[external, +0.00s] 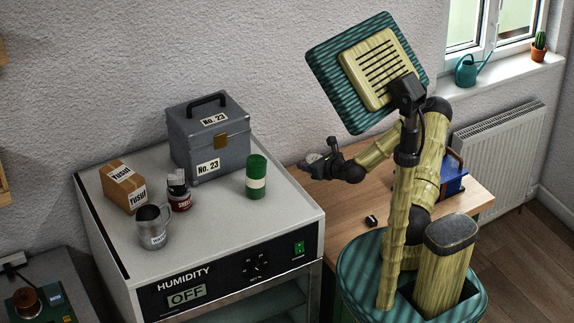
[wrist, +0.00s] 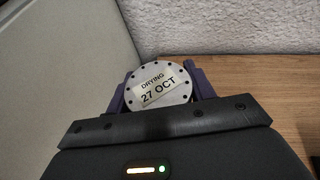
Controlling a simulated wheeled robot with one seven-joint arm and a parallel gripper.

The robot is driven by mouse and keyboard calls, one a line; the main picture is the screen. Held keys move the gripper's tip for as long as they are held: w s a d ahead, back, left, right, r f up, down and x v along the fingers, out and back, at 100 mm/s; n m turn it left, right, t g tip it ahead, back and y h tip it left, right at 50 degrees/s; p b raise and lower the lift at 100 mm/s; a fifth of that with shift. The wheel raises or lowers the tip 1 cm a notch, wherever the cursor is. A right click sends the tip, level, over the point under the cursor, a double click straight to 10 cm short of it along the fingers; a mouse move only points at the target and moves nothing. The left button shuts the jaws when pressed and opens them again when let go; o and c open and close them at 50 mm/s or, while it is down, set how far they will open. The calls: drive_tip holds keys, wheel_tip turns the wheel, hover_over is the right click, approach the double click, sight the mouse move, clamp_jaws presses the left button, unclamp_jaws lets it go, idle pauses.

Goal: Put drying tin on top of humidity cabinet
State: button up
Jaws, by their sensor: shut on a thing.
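The drying tin (wrist: 157,88) is a round pale tin with a ring of dark holes in its lid and a label reading "DRYING 27 OCT". My gripper (wrist: 158,97) is shut on it, with a purple finger on either side. In the external view my gripper (external: 322,165) is just right of the humidity cabinet, over the wooden bench, and the tin (external: 314,158) shows small in it. The humidity cabinet (external: 225,225) is a pale box with a black front panel reading "HUMIDITY" and "OFF". Its side wall (wrist: 65,70) stands left of my gripper in the wrist view.
The top's front right is clear. A blue box (external: 453,180) is on the bench (external: 390,190).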

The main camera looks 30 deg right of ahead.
drive_tip(key=w+a+r+n+y+b, duration=0.25)
drive_tip(key=a+r+b, duration=0.35)
drive_tip(key=r, duration=0.7)
drive_tip(key=s+a+r+n+g+y+b, duration=0.35)
drive_tip(key=s+a+r, duration=0.25)
drive_tip(key=a+r, duration=0.45)
drive_tip(key=s+a+r+n+g+y, duration=0.35)
drive_tip(key=s+a, duration=0.65)
drive_tip(key=a, duration=0.4)
drive_tip(key=s+a+f+p, duration=0.3)
drive_tip(key=a+f+p, duration=0.3)
drive_tip(key=a+p, duration=0.2)
drive_tip(key=shift+s+a+f+n+p, duration=0.25)
drive_tip(key=shift+a+f+n+p, duration=0.15)
drive_tip(key=shift+a, duration=0.5)
drive_tip(key=shift+f, duration=3.05)
